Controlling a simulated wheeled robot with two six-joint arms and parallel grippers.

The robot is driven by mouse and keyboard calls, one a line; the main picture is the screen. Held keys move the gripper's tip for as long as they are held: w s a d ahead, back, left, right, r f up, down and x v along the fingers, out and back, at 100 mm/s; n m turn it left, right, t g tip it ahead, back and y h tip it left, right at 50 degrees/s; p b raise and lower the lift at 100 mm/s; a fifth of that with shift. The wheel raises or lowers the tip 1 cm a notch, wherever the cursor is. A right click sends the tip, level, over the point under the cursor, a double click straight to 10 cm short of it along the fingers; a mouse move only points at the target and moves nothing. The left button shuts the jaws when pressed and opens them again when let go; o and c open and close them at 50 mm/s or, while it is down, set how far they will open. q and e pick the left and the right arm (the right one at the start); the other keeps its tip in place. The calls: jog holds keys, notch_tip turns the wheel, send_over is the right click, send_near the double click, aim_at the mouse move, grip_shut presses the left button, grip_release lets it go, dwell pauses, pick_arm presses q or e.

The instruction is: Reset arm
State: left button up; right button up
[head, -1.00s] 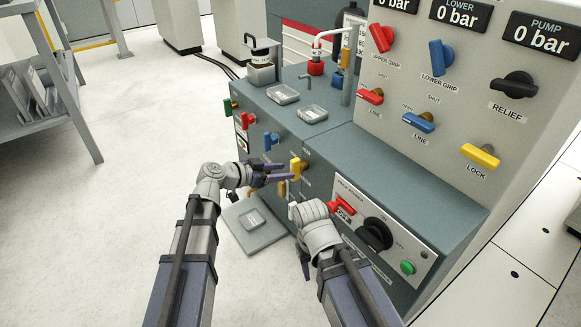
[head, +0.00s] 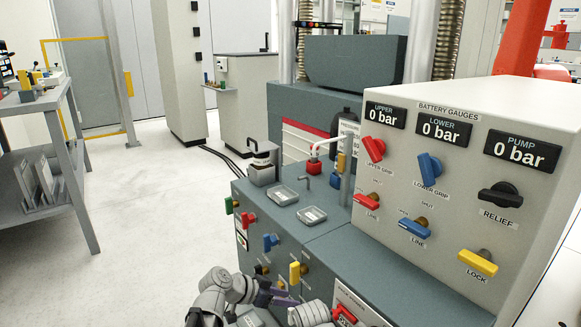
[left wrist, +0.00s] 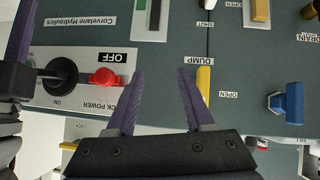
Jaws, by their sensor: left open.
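My left gripper (head: 277,293) is at the lower edge of the head view, in front of the grey-green console's front panel. In the left wrist view its purple fingers (left wrist: 157,92) are spread with nothing between them. The yellow DUMP handle (left wrist: 203,82) is just beside the right finger there; I cannot tell if they touch. That handle also shows in the head view (head: 294,272). My right arm's wrist is at the bottom of the head view, and its fingers are hidden there. A purple finger, apparently of my right gripper (left wrist: 20,40), shows at the left wrist view's left edge.
The gauge box (head: 440,165) with coloured levers stands on the console. A red power knob (left wrist: 104,77) and a blue handle (left wrist: 290,103) stick out from the front panel. A grey shelf (head: 45,150) stands at left, with clear floor between it and the console.

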pick_arm(q)
jog(key=s+a+r+n+g+y+p, duration=0.1)
jog(key=s+a+n+g+y+p, duration=0.15)
jog(key=s+y+p, duration=0.45)
jog(key=s+a+r+n+g+y+p, duration=0.1)
jog(key=s+a+n+g+y+p, duration=0.2)
jog(key=s, duration=0.8)
notch_tip(320, 180, up, 38)
jog(key=d+p, duration=0.1)
jog(key=p, duration=3.5)
jog(key=shift+w+d+f+n+y, duration=0.25)
jog(key=shift+w+d+n+y, duration=0.05)
jog(key=shift+w+n, duration=0.15)
pick_arm(e)
notch_tip(320, 180, up, 48)
pick_arm(q)
jog(key=shift+t, duration=0.25)
pick_arm(e)
jog(key=shift+s, duration=0.1)
